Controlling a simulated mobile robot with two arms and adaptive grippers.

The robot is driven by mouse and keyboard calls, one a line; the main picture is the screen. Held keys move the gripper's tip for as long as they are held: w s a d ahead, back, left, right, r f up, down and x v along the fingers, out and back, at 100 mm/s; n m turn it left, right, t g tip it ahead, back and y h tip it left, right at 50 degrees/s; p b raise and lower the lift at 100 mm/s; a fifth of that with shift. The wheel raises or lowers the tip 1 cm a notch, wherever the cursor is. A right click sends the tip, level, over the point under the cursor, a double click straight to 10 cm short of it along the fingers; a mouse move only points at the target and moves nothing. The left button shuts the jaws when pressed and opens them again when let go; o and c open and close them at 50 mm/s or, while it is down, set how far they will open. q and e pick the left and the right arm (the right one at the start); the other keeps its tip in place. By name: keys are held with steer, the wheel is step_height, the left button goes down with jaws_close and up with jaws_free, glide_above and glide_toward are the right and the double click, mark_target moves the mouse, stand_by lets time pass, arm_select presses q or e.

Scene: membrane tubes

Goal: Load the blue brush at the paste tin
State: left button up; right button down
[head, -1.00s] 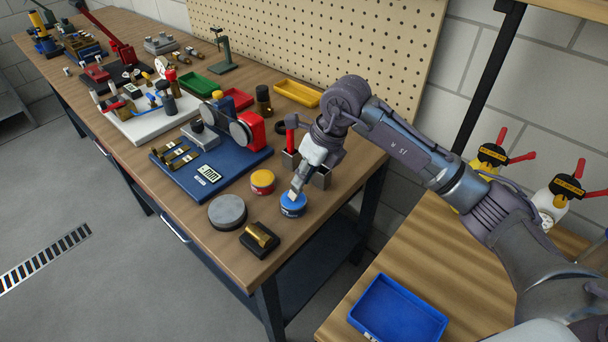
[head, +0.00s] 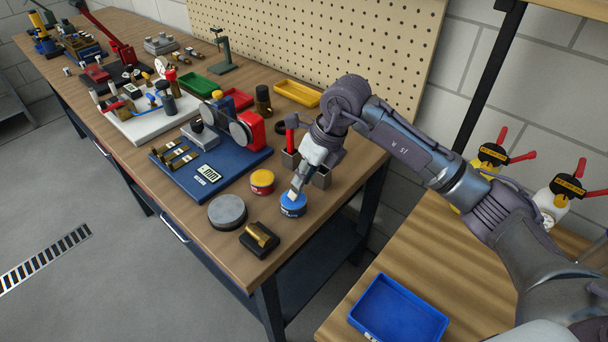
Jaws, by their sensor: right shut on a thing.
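My right gripper (head: 308,172) is shut on a brush, with the fingers pointing down. Only the brush's pale lower end (head: 297,187) shows; its handle is hidden by the gripper, so I cannot see its colour. The brush is tilted, and its tip is at the top of a round blue tin (head: 293,210); I cannot tell how far inside it reaches. A yellow tin with a red band (head: 262,182) stands just left of the blue one. My left gripper is not in view.
A red-handled tool (head: 291,124) stands in a grey holder (head: 290,160) behind the gripper. A grey disc (head: 227,211) and a brass piece on a black block (head: 260,236) lie near the bench front. A blue board with a machine (head: 208,173) is to the left.

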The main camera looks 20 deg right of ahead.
steer(key=shift+s+f, duration=0.1)
steer(key=shift+f, duration=0.05)
steer(key=shift+r+p, duration=2.05)
steer(key=shift+r, duration=1.6)
